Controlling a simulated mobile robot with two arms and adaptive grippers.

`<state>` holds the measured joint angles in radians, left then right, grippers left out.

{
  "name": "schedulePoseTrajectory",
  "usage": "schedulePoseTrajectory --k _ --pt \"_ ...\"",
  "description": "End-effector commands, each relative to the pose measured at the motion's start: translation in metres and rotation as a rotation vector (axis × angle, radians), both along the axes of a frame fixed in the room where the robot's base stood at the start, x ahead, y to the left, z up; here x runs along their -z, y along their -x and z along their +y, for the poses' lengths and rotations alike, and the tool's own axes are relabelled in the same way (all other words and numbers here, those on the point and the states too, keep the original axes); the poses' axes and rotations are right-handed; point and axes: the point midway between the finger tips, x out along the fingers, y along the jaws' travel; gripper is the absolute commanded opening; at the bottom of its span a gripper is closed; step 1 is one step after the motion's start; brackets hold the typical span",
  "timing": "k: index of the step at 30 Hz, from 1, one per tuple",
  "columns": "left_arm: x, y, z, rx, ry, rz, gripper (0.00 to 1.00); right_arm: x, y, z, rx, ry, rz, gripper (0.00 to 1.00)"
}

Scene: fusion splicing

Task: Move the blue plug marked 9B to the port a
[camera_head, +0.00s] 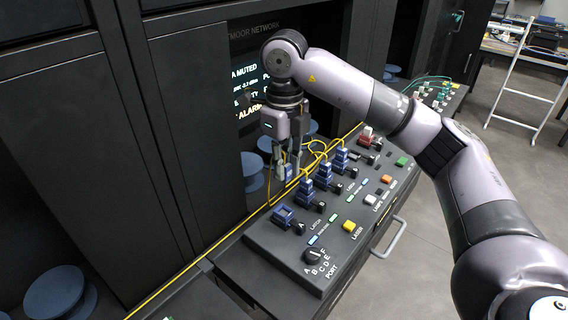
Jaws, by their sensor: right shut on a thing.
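My right gripper (289,176) points down over the back edge of the sloped console, its fingers shut on a small blue plug (285,170). The plug is mostly hidden by the fingers, and I cannot read its marking. An empty blue port (284,214) is at the near left end of the port row, below and in front of the gripper, next to a latch knob marked A. Other blue plugs with yellow cables stand in the row: one (307,187), a second (325,170) and a third (342,156). My left gripper is out of view.
Yellow cables (318,150) loop behind the plugs and along the console's back edge. The console (270,244) has a rotary port dial (319,255), a yellow laser button (349,226) and other buttons. Dark cabinets (90,130) stand behind. A red-topped plug (367,134) is farther back.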

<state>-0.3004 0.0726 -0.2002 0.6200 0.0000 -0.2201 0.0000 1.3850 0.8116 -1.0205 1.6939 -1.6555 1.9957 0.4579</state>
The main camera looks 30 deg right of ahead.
Motion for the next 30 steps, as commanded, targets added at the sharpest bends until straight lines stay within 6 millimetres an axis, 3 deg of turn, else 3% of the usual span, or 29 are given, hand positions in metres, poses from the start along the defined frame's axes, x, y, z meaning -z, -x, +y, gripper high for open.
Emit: schedulePoseTrajectory --k 24,30 --pt "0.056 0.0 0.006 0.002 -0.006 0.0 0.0 0.077 0.0 0.0 -0.001 0.0 0.001 0.0" --pt "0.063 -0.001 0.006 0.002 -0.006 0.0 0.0 0.088 0.0 0.0 -0.001 0.0 0.0 0.0"
